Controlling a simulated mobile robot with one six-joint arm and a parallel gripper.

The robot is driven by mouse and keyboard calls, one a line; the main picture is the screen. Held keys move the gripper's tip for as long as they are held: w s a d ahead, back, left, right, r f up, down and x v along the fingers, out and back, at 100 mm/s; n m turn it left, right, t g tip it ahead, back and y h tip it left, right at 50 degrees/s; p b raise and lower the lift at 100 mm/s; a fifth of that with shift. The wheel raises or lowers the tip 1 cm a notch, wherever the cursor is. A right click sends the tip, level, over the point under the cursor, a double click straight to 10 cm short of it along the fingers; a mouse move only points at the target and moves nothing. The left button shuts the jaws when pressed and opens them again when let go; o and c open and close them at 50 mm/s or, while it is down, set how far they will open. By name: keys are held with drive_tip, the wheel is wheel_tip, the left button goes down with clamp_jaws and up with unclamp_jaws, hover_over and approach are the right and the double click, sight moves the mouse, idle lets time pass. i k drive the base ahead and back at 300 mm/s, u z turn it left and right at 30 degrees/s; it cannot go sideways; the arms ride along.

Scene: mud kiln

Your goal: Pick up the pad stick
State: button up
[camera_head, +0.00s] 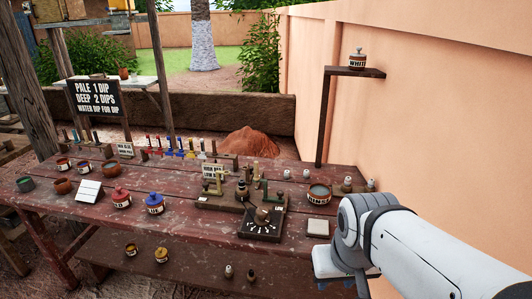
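I cannot tell for certain which thing is the pad stick. Several small upright sticks with coloured ends (186,148) stand in a row along the back of the dark red wooden table (170,225). Other small upright pieces in green, brass and black stand on a wooden block in the middle of the table. A pale square pad (317,227) lies near the table's right front. My arm reaches in from the lower right. Its end (345,280) hangs off the table's right front, apart from the sticks. The fingers are not clear, and no held thing shows.
A black dial board (262,222) sits at the table's front. Blue (155,204) and red (121,198) jars and a grey-topped bowl (318,194) stand on the table. A post carries a shelf (355,72) with a white-labelled jar. A peach wall (430,130) closes the right side.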

sight(256, 178)
drive_tip(key=z, duration=0.3)
drive_tip(key=i, duration=1.15)
drive_tip(key=u, duration=0.1)
